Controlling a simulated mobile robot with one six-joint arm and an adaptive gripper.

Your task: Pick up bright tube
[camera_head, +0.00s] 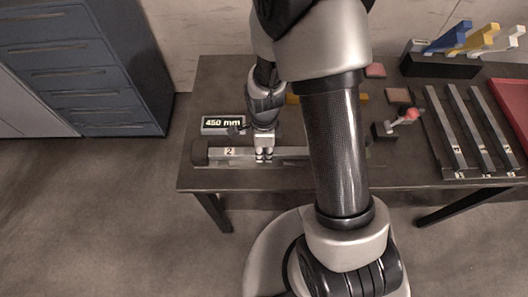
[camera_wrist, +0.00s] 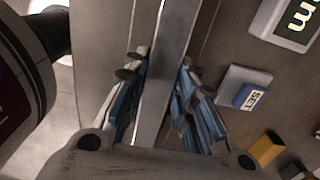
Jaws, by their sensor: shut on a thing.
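The bright tube (camera_wrist: 176,60) is a long, light-grey metal bar running between my fingers in the wrist view. My gripper (camera_wrist: 160,98) has blue-padded fingers on both sides of it and is shut on it. In the head view my gripper (camera_head: 264,156) reaches down to the bar (camera_head: 240,152) marked 2, low at the left front of the dark table. My arm hides part of the table to its right. I cannot tell whether the bar is clear of the surface under it.
A display reading 450 mm (camera_head: 223,124) stands behind the bar. A small block marked SET (camera_wrist: 246,88) is beside it in the wrist view. Right of my arm are a red-knobbed lever (camera_head: 410,115) and several bars (camera_head: 470,120) in a rack. The dark table (camera_head: 215,75) is bare at back left.

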